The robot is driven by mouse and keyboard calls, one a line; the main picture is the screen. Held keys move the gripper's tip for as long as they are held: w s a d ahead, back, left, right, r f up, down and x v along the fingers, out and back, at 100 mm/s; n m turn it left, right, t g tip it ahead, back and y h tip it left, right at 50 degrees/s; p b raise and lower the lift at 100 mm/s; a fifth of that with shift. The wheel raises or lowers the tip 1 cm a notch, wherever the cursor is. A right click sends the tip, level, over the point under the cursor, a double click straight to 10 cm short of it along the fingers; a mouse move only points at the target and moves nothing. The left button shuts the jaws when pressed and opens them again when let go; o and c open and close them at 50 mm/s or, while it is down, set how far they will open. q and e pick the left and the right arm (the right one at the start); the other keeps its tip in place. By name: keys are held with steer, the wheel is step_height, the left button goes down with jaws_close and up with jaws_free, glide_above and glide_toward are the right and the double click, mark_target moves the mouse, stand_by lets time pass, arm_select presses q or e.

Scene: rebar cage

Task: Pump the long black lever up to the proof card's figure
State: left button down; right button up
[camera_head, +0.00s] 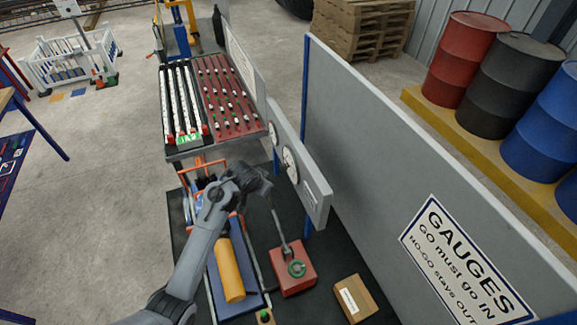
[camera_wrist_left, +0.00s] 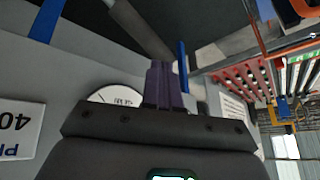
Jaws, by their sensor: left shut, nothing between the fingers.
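A red pump box (camera_head: 293,272) with a green ring on top stands on the dark mat. Its long lever (camera_head: 276,220) slants up and left from the box to my left gripper (camera_head: 262,184), which hides its upper end. In the left wrist view the purple fingers of my left gripper (camera_wrist_left: 162,72) are shut with nothing between them. A dark bar (camera_wrist_left: 140,28), perhaps the lever, runs close by the fingertips. The proof card (camera_head: 311,193) is on the grey gauge board; in the wrist view the card (camera_wrist_left: 18,130) is upside down and cut off, showing "40". My right gripper is out of view.
Two round gauges (camera_head: 290,165) sit on the gauge board (camera_head: 318,212) beside my gripper; their needles are unreadable. A tall grey partition (camera_head: 365,150) stands to the right. A yellow cylinder (camera_head: 230,268) and a cardboard box (camera_head: 355,299) flank the pump. A rack (camera_head: 174,155) stands behind.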

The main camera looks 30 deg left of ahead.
arm_select(q)
steer(key=shift+f, duration=0.1)
steer(key=shift+w+a+f, duration=0.15)
steer(key=shift+a+f, duration=0.1)
steer(key=shift+f, duration=0.3)
steer(key=shift+f, duration=0.1)
stand_by(0.3)
steer(key=shift+w+a+f, duration=0.15)
steer(key=shift+a+f, duration=0.1)
steer(key=shift+f, duration=0.45)
steer(key=shift+w+a+f, duration=0.15)
steer(key=shift+a+f, duration=0.05)
steer(key=shift+f, duration=0.3)
steer(key=shift+f+b, duration=0.1)
steer(key=shift+b, duration=0.2)
steer(key=shift+w+a+f, duration=0.1)
steer(key=shift+a+f, duration=0.05)
steer(key=shift+f, duration=0.45)
